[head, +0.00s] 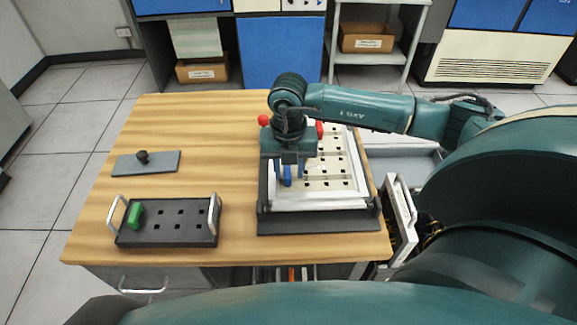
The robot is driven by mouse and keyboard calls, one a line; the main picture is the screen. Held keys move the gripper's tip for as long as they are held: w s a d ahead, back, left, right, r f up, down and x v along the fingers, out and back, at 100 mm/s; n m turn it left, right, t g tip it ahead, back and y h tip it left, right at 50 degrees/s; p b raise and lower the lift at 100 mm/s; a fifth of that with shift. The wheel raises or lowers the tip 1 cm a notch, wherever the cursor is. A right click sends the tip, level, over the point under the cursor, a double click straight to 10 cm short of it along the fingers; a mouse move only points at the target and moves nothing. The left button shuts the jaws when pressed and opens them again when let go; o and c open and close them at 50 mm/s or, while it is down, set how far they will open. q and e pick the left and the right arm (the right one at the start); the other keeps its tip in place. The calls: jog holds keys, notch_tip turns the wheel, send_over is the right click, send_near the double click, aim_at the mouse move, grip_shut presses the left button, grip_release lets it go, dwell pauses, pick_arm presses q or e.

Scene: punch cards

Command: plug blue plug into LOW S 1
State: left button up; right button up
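A blue plug (287,177) is upright at the left part of the white panel (335,183), which has rows of dark sockets. My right gripper (291,175) points down over the panel, with its fingers at the plug. I cannot tell whether the fingers touch it or stand apart from it. Whether the plug is seated in a socket is hidden at this angle. Socket labels, including LOW S 1, are too small to read. My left gripper is not in view.
A black tray (166,238) with white handles and empty holes holds a green plug (135,215) at the front left. A grey plate (165,165) with a dark knob (142,156) lies behind it. The wooden table (222,150) between tray and panel is clear.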

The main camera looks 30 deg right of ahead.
aim_at(288, 170)
jog(key=shift+w+a+r, duration=0.15)
jog(key=shift+a, duration=0.15)
jog(key=shift+w+r, duration=0.15)
jog(key=shift+r, duration=0.8)
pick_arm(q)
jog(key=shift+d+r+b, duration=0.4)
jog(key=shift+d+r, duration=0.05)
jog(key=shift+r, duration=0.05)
pick_arm(e)
notch_tip(288, 170, up, 11)
jog(key=shift+s+d, duration=0.25)
